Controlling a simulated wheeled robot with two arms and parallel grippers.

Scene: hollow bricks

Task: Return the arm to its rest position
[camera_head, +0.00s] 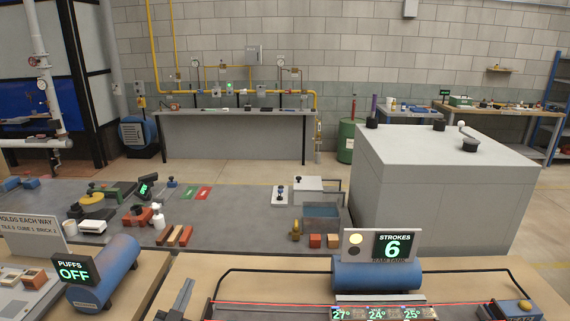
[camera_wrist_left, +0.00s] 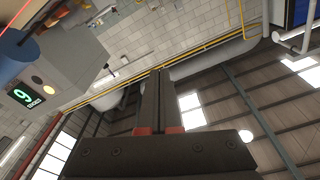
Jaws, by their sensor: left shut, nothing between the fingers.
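My left gripper (camera_head: 188,283) shows at the bottom of the head view, a dark grey shape left of the railed bench. In the left wrist view its two long dark fingers (camera_wrist_left: 160,75) lie together, shut, with nothing between them. That view looks past the fingertips at the block wall, yellow pipes and roof. The rest of the left arm is out of the head view. My right gripper is in neither view.
A blue cylinder (camera_head: 104,269) with a PUFFS OFF display stands left of the gripper. A blue tank (camera_head: 376,274) under a STROKES 6 display stands to the right. Bricks (camera_head: 315,241) and tools lie on the grey table (camera_head: 235,225) behind. A large grey block (camera_head: 435,190) stands at right.

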